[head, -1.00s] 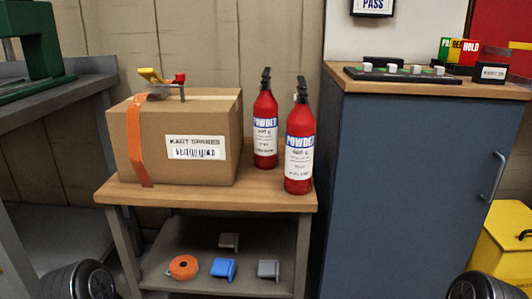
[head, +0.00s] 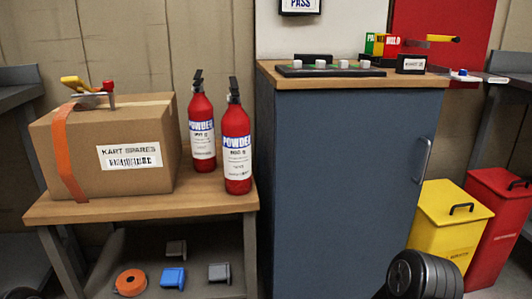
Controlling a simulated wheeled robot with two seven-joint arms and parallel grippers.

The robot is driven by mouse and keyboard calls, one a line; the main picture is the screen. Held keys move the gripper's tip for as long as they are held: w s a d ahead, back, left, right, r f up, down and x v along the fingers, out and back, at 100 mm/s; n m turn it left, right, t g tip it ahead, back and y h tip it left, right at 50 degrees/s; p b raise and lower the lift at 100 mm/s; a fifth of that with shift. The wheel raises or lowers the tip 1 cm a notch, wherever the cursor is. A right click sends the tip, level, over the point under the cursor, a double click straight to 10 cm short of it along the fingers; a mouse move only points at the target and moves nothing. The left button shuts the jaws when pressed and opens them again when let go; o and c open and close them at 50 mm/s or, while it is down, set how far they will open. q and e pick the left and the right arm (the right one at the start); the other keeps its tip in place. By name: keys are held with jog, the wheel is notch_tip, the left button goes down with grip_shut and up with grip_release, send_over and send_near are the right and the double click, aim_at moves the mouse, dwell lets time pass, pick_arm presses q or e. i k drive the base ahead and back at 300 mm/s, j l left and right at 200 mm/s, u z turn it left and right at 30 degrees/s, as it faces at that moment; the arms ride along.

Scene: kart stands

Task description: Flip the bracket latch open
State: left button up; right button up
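No bracket latch can be made out for certain. A small clamp-like tool with a yellow handle (head: 82,84) and a red tip lies on top of the cardboard box at the left. Another yellow lever (head: 440,38) sticks out at the back right, past the blue cabinet; its mount is small and unclear. Two red powder extinguishers, one behind (head: 202,130) and one in front (head: 236,150), stand upright on the wooden table. No bracket shows around them. Neither of my grippers is in view.
The cardboard box (head: 155,128) with an orange strap fills the left of the wooden table (head: 150,205). The blue cabinet (head: 340,170) stands in the middle. A yellow bin (head: 440,235) and a red bin (head: 495,225) stand at its right. Small parts lie on the lower shelf.

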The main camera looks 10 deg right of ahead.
aim_at(454, 39)
jog(key=z, duration=1.3)
